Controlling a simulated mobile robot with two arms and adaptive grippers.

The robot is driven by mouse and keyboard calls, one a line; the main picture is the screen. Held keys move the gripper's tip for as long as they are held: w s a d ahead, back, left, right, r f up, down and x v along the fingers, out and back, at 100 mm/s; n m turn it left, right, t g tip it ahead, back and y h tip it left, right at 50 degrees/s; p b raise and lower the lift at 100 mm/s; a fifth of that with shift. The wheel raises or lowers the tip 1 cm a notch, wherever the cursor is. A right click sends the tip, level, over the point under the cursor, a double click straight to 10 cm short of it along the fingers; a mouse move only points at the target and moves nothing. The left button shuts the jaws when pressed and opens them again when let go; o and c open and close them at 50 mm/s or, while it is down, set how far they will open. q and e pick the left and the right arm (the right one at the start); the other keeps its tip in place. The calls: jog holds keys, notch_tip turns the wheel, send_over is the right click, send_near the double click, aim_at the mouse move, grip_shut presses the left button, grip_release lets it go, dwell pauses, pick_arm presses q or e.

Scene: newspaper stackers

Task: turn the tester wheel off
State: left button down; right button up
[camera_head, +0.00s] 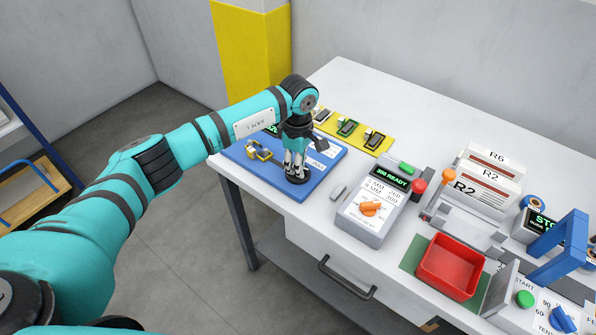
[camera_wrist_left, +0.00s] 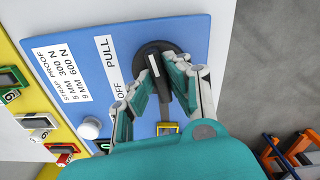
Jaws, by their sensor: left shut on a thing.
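The tester is a blue panel (camera_head: 318,180) lying on the left end of the white table; it fills the middle of the left wrist view (camera_wrist_left: 190,25). Its wheel is a black round knob (camera_head: 299,179) with a raised grip bar bearing a white line, also in the left wrist view (camera_wrist_left: 151,49). The words PULL and OFF are printed beside the wheel. My left gripper (camera_head: 296,170) points down at it, its fingers (camera_wrist_left: 160,76) shut on the wheel's grip bar. The fingers hide part of the wheel. My right gripper is not in view.
A small yellow clamp (camera_head: 259,151) and a white button (camera_wrist_left: 88,128) are on the panel. A yellow strip (camera_head: 355,134) with small gauges lies behind. A grey box with an orange knob (camera_head: 371,208) and a red bin (camera_head: 450,266) stand to the right.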

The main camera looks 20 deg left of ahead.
pick_arm(q)
jog(key=n+b, duration=0.2)
jog(key=n, duration=0.2)
jog(key=shift+n, duration=0.4)
jog(key=n+b, duration=0.1)
jog(key=n, duration=0.2)
jog(key=shift+n+b, duration=0.3)
jog(key=n+b, duration=0.1)
jog(key=n, duration=0.2)
jog(key=shift+n, duration=0.3)
jog(key=n+b, duration=0.1)
jog(key=n, duration=0.3)
jog(key=shift+r+n, duration=0.1)
jog(key=shift+n, duration=0.2)
jog(key=n, duration=0.8)
jog(key=shift+w, duration=0.1)
jog(key=n, duration=0.4)
jog(key=shift+n, duration=2.6)
jog(key=shift+r, duration=0.1)
